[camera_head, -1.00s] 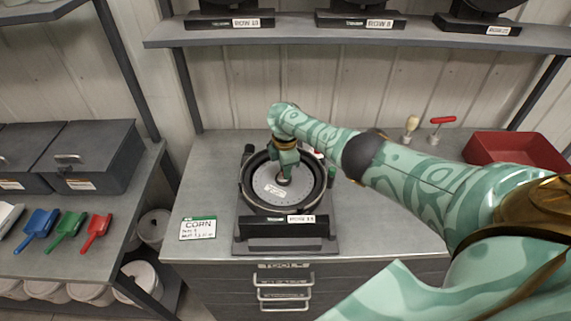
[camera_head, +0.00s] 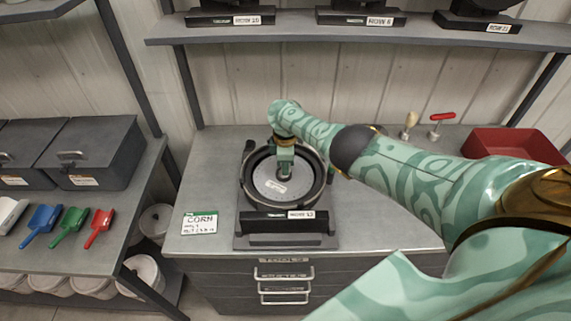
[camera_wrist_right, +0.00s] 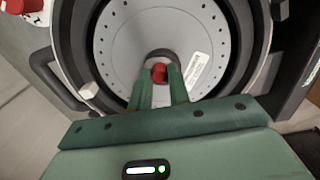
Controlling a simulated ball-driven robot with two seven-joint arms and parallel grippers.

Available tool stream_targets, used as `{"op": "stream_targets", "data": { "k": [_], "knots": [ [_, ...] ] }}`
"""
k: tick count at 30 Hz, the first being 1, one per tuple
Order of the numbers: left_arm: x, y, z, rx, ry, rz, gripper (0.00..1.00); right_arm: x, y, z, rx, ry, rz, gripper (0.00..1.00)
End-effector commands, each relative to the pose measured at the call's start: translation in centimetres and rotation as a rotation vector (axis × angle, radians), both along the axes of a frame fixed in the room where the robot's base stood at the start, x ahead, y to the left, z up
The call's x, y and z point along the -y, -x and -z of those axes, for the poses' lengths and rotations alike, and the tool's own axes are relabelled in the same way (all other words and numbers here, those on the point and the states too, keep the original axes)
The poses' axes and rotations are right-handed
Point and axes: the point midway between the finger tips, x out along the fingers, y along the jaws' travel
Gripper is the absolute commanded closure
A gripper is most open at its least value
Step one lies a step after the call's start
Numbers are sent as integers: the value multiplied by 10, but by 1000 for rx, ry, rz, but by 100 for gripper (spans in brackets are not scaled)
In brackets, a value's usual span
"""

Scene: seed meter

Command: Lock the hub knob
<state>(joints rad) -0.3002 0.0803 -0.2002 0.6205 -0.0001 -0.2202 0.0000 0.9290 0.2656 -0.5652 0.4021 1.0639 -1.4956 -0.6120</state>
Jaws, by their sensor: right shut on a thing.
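The seed meter (camera_head: 246,200) sits on the grey bench, a black round housing with a grey seed disc (camera_head: 268,186) inside. The hub knob (camera_wrist_right: 160,72) shows red in the right wrist view, at the disc's centre. My right gripper (camera_head: 284,174) reaches down over the hub from above. In the right wrist view its two green fingers (camera_wrist_right: 160,90) are shut on the knob, one on each side. The fingers hide part of the knob and hub. My left gripper is not in view.
A CORN card (camera_head: 199,222) lies left of the meter. Coloured scoops (camera_head: 70,226) lie on the left shelf. A shelf (camera_head: 350,36) with more meters runs above the bench.

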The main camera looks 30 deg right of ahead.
Motion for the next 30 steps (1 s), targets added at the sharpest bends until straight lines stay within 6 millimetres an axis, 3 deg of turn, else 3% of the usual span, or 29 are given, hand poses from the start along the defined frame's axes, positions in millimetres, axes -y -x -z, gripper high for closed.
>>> {"op": "stream_targets", "data": {
  "k": [4, 5, 6, 7, 15, 19, 30],
  "knots": [
    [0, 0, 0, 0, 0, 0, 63, 0, -1, -1, 3, -1, 0, 100],
    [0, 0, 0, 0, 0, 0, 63, 0, -1, -1, 3, -1, 0, 73],
    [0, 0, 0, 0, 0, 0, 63, 0, -1, -1, 3, -1, 0, 62],
    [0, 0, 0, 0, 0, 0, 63, 0, -1, -1, 2, -1, 0, 60],
    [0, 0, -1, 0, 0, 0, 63, 0, 0, -2, 1, 0, -1, 60],
    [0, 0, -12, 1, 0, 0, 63, 0, 0, -15, 1, 0, -1, 60],
    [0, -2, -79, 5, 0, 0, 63, 0, -1, -112, 4, 0, -2, 60]
  ]
}}
